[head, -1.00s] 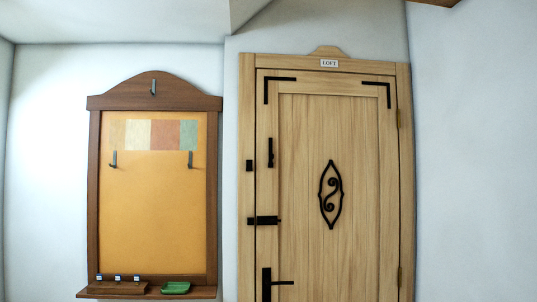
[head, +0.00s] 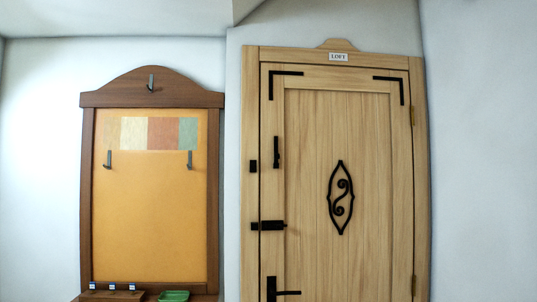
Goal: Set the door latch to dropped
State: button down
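A light wooden door (head: 310,150) marked LOFT stands shut in its frame on the right of the head view. On its left side, a slim black upright latch piece (head: 276,152) sits beside a small black keeper (head: 253,166) on the frame. The upright piece stands vertical and apart from the keeper. Below them a black sliding bolt (head: 270,226) lies horizontal and reaches across the door's edge onto the frame. A black lever handle (head: 284,292) on a tall plate is at the bottom edge, partly cut off. Which fitting is the task's latch is not labelled. My gripper is not in view.
A brown wooden board (head: 152,200) with hooks hangs on the wall left of the door. Its ledge holds a green tray (head: 174,296) and small labelled items. A sloped ceiling is above; the wall right of the door is bare.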

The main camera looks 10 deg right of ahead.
aim_at(276, 156)
jog(key=u, duration=0.05)
jog(key=i, duration=0.6)
jog(key=u, duration=0.4)
jog(key=k, duration=0.2)
jog(key=u, duration=2.1)
